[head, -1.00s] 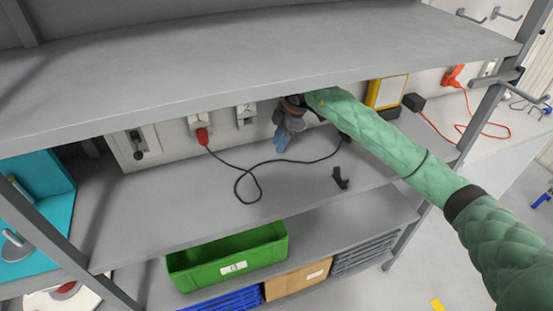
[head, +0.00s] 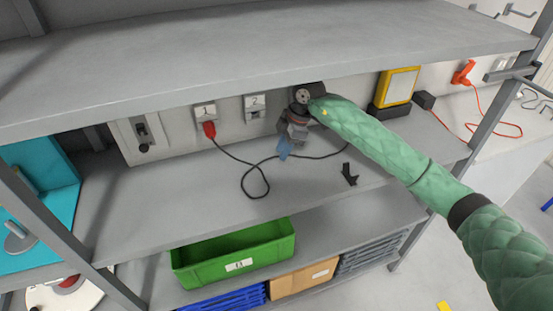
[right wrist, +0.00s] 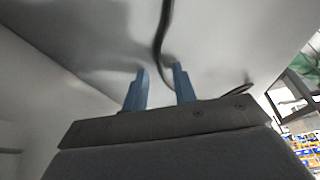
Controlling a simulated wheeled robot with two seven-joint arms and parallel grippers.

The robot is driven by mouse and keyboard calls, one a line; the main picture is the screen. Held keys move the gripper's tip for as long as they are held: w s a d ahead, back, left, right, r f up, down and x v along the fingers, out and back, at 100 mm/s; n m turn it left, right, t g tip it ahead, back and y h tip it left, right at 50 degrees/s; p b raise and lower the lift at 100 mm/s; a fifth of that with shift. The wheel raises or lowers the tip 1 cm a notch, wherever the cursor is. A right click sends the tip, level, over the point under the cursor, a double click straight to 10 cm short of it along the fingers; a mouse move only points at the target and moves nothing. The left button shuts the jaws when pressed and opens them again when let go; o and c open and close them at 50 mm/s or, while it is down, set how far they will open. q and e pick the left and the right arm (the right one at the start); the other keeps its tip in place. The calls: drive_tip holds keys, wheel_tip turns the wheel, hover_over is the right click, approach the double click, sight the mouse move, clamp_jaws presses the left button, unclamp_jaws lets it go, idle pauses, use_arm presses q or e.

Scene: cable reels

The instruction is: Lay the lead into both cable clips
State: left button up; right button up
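The black lead (head: 232,158) runs from a red plug (head: 209,129) in the unit marked 1, makes a loop on the middle shelf and passes behind my right gripper. My right gripper (head: 284,150) hangs under the upper shelf, close to the lead. In the right wrist view its blue fingers (right wrist: 160,72) stand apart, and the lead (right wrist: 160,42) shows between and beyond them, not clamped. A small black forked piece (head: 349,174), which may be a clip, stands on the shelf to the right; I cannot identify other clips. My left gripper is out of view.
The upper shelf (head: 250,50) overhangs the work. A unit marked 2 (head: 255,106) and a black switch (head: 143,135) are on the back panel. A yellow device (head: 394,88) stands at right. A green bin (head: 235,252) sits below. The front-left shelf is clear.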

drive_tip(key=shift+s+a+r, duration=0.1)
drive_tip(key=shift+s+a, duration=0.05)
drive_tip(key=shift+a, duration=0.05)
drive_tip(key=shift+d, duration=0.1)
drive_tip(key=shift+f, duration=0.25)
clamp_jaws()
drive_tip(key=shift+r, duration=0.2)
drive_tip(key=shift+r+p, duration=1.55)
drive_tip(key=shift+r, duration=1.35)
